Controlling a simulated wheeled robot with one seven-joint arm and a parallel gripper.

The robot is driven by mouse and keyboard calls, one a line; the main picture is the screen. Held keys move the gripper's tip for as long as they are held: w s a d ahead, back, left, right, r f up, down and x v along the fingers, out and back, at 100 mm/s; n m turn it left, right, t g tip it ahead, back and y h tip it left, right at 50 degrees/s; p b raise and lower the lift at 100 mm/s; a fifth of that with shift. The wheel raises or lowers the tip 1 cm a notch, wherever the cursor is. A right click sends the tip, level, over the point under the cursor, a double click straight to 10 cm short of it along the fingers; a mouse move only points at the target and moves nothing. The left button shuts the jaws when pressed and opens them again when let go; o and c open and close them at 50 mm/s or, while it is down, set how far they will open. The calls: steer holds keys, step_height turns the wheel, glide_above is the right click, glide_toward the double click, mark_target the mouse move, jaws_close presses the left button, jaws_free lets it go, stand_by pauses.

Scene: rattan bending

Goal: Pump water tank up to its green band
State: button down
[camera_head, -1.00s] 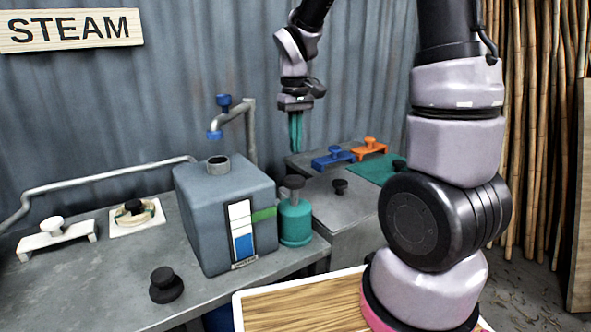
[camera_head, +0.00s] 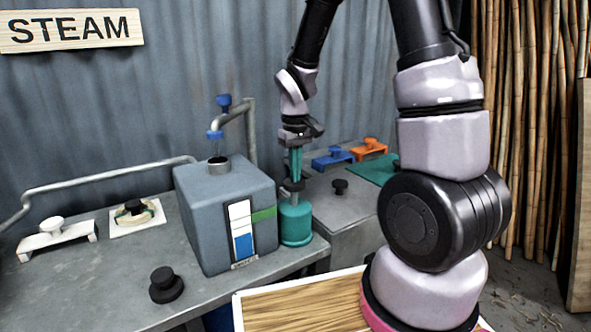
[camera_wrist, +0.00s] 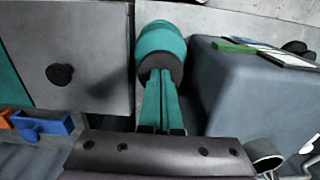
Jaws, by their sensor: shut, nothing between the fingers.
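The grey-blue water tank (camera_head: 203,222) stands on the bench with an upright gauge (camera_head: 241,236) on its front. The gauge is blue in its lower part and white above. A green band marker (camera_head: 263,215) sits beside it, higher than the top of the blue. The teal pump (camera_head: 295,224) with a dark round knob (camera_head: 293,187) stands just right of the tank. My gripper (camera_head: 294,179) is shut and empty, pointing down with its teal fingertips at the knob. In the wrist view the fingers (camera_wrist: 160,85) meet the dark knob (camera_wrist: 160,66) and partly cover it.
A blue tap (camera_head: 215,134) hangs over the tank's open neck (camera_head: 219,165). A blue handle piece (camera_head: 333,158), an orange one (camera_head: 370,145) and a dark knob (camera_head: 340,187) are on the right-hand unit.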

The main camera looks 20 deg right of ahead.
step_height(320, 180, down, 4)
steer(key=shift+f, duration=0.25)
steer(key=shift+s+f, duration=0.1)
steer(key=shift+s, duration=0.05)
step_height(320, 180, up, 14)
steer(key=shift+r, duration=0.2)
stand_by(0.3)
stand_by(1.3)
step_height(320, 180, up, 5)
glide_above(296, 188)
steer(key=w, duration=0.3)
steer(key=shift+w+d+r, duration=0.1)
steer(key=shift+d+r, duration=0.05)
steer(key=shift+d, duration=0.05)
